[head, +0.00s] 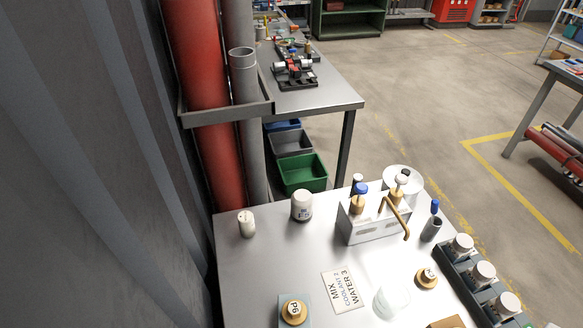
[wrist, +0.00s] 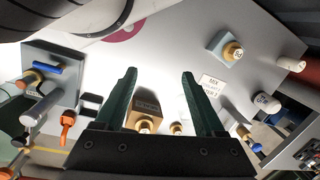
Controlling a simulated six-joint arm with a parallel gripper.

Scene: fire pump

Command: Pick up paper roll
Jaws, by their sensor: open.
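A white round thing (head: 415,184), which looks like the paper roll, stands at the bench's far edge in the head view. It is partly hidden by the bottle holder (head: 372,224) and a pump bottle in front of it. I cannot make it out for sure in the wrist view. My gripper (wrist: 159,73) shows only in the wrist view, with its two dark green fingers spread and nothing held between them. Beyond and between the fingers are a brown box (wrist: 146,106) and a small brass cap (wrist: 176,128).
The bench (head: 245,270) also bears a white cylinder (head: 247,226), a labelled white jar (head: 302,207), a MIX card (head: 343,290), a glass beaker (head: 391,301) and a rack of jars (head: 483,275). A curved copper spout (head: 398,215) sticks up from the holder.

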